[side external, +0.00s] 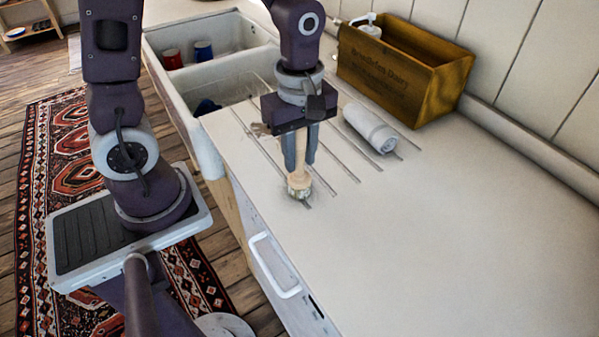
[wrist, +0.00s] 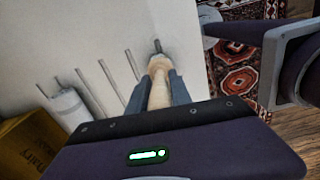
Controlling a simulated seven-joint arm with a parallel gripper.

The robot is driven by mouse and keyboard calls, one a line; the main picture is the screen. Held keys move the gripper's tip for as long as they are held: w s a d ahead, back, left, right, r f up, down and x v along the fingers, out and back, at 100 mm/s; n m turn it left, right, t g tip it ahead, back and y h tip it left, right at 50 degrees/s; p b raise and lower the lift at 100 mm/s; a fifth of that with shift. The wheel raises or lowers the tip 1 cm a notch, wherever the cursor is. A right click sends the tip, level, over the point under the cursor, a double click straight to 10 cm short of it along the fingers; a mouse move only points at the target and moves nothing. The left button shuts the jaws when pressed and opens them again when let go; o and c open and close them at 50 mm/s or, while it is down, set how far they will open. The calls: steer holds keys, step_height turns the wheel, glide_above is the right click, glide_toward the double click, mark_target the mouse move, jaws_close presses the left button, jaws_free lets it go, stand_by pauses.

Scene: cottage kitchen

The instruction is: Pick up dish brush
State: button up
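The dish brush (side external: 299,182) has a pale wooden handle and a round head with bristles. In the side view it stands roughly upright over the grooved counter, head down. My gripper (side external: 301,163) points down, with one finger on each side of the handle. The fingers look closed against it, with no clear gap. In the wrist view the pale brush (wrist: 158,88) runs between the two fingers of my gripper (wrist: 156,90). I cannot tell whether the bristles touch the counter.
A rolled white towel (side external: 370,129) lies on the counter to the right of my gripper. A wooden box (side external: 400,80) stands behind it by the wall. The white sink (side external: 215,70) with red and blue cups is at back left. The front right counter is clear.

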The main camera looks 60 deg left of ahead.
jaws_close()
stand_by(1.1)
